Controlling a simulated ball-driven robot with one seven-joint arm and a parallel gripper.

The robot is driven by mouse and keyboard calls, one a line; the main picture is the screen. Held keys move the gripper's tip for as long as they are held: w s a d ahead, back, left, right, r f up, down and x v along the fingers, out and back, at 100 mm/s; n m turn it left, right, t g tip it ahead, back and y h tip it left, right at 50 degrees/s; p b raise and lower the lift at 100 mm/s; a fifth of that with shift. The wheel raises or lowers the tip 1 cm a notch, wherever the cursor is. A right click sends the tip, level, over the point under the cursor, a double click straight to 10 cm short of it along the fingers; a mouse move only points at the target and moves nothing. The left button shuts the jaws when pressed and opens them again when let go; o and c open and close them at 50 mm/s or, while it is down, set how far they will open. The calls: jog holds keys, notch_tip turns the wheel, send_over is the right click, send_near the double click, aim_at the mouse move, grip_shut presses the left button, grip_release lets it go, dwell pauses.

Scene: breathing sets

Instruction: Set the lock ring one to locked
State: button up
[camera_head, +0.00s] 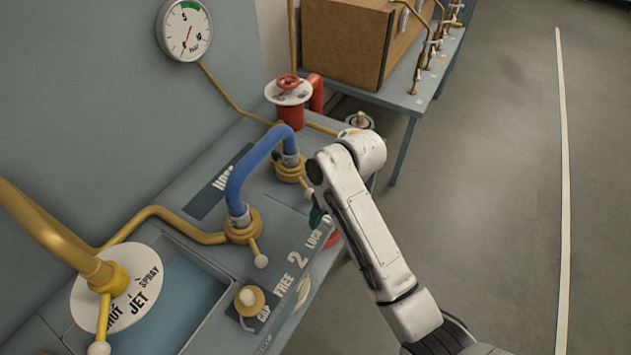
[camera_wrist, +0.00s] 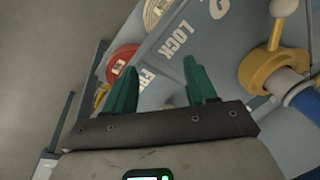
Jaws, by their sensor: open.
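Two brass lock rings sit at the ends of a blue hose. The far ring (camera_head: 290,168), which I take as lock ring one, has a short lever running right to where my arm covers it; its setting cannot be read. The near ring (camera_head: 242,228), beside the label 2, has a lever with a white ball; a brass ring with such a ball also shows in the wrist view (camera_wrist: 262,72). My gripper (camera_wrist: 160,66) is open and empty, over the console's label strip, between LOCK and FREE lettering. In the head view only a green finger (camera_head: 316,216) shows beside my arm.
A brass cap (camera_head: 249,300) stands at the console front. A red valve (camera_head: 290,92) and pressure gauge (camera_head: 184,30) are at the back. A jet/spray dial (camera_head: 135,290) is at left. Red (camera_wrist: 120,62) and cream discs (camera_wrist: 156,14) lie near my fingers. Floor at right is clear.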

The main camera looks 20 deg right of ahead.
jog(key=p, duration=0.1)
send_near(311, 191)
jog(key=shift+g, duration=0.4)
jog(key=x, duration=0.6)
jog(key=p+x, duration=0.1)
jog(key=x, duration=0.2)
jog(key=shift+w+f, duration=0.3)
jog(key=shift+w, duration=0.05)
jog(key=shift+c, duration=0.4)
grip_shut()
